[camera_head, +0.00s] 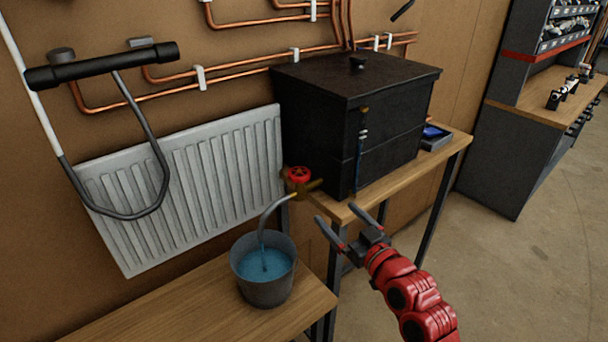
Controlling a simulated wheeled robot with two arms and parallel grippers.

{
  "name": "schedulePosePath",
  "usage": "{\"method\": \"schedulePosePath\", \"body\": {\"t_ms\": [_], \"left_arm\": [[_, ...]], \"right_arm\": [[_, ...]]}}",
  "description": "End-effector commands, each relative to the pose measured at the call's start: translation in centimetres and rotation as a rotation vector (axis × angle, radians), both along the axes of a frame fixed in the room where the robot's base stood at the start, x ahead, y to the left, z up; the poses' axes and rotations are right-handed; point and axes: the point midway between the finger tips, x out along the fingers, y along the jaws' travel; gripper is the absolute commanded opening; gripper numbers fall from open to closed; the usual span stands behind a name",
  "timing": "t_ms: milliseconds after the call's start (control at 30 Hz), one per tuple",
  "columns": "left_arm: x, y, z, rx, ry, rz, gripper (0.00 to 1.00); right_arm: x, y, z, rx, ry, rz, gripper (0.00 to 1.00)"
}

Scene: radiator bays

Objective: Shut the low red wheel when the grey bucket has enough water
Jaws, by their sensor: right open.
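The low red wheel (299,175) sits on a brass valve at the lower left of the black tank (350,110). A grey curved spout (268,213) runs from the valve down over the grey bucket (265,292). The bucket stands upright on a low wooden bench and holds blue water (262,266) below its rim. Whether water is still running is hard to tell. My right gripper (336,214) is open and empty, below and to the right of the wheel, apart from it. My left gripper is not in view.
The tank stands on a wooden table (452,145) with a small blue-topped tray (435,137). A white radiator (190,185) and copper pipes (240,68) are on the wall behind. A black bar with a grey hose (105,65) is at upper left. The low bench (190,305) is otherwise clear.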

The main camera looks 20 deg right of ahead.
Motion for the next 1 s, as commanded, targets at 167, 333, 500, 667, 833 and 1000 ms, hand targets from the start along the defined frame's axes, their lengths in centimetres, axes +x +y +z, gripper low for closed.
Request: {"method": "schedulePosePath", "body": {"t_ms": [167,333,500,667,833,1000], "left_arm": [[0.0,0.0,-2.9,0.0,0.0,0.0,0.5],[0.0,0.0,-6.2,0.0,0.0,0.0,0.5],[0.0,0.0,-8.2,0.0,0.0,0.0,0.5],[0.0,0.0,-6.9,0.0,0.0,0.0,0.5],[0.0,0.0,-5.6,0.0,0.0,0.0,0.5],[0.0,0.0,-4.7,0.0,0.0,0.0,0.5]], "right_arm": [[1.2,0.2,-0.7,-0.006,-0.009,0.001,1.0],[2.9,0.7,-0.8,0.005,-0.009,0.004,1.0],[5.0,0.9,-0.6,0.003,-0.009,-0.001,1.0],[8.0,1.6,0.4,0.004,0.002,0.004,1.0],[11.5,2.2,0.4,0.003,0.002,0.002,1.0],[14.4,2.7,0.3,0.003,0.001,0.001,1.0]]}}
